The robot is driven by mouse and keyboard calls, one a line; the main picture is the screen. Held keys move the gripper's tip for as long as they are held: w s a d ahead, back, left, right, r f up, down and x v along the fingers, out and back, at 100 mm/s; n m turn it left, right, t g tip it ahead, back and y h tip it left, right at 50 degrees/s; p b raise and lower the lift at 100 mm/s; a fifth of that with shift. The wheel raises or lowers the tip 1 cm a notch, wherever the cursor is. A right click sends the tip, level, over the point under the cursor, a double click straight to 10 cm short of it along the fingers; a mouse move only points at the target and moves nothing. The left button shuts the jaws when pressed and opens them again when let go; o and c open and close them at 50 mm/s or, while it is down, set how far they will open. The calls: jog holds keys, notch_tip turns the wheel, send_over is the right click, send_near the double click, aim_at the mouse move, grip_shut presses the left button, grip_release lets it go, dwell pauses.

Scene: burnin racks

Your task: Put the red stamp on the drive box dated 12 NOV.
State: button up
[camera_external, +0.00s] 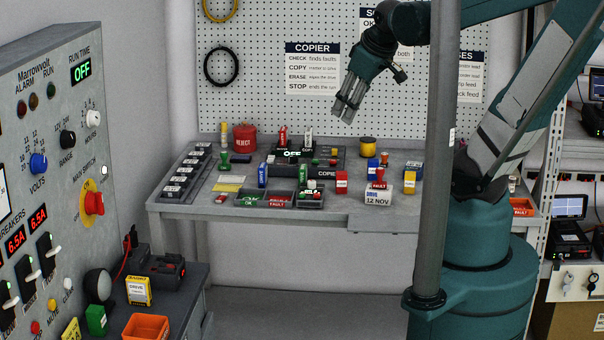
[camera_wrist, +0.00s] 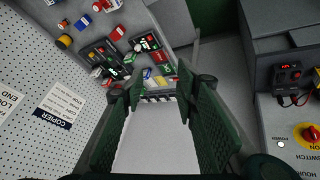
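The white drive box marked 12 NOV (camera_external: 377,199) stands near the front edge of the workbench in the external view. A red stamp (camera_external: 379,178) with a small label shows at its top; I cannot tell if it stands on the box or just behind it. My gripper (camera_external: 346,114) hangs above and behind the bench, in front of the pegboard, well apart from box and stamp.
Red, blue and yellow blocks stand around the box. Left of it are a compartment tray (camera_external: 278,200) and the copier (camera_external: 325,160). A red canister (camera_external: 245,138) stands at the back. A grey pole (camera_external: 436,150) crosses the external view. A control panel (camera_external: 50,130) stands at left.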

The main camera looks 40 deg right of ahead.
jog(key=s+a+r+m+t, duration=0.1)
jog(key=s+a+m, duration=0.2)
jog(key=s+a, duration=0.1)
jog(key=shift+a+r+m+y, duration=0.15)
jog(key=shift+m+y, duration=0.15)
jog(key=shift+m, duration=0.1)
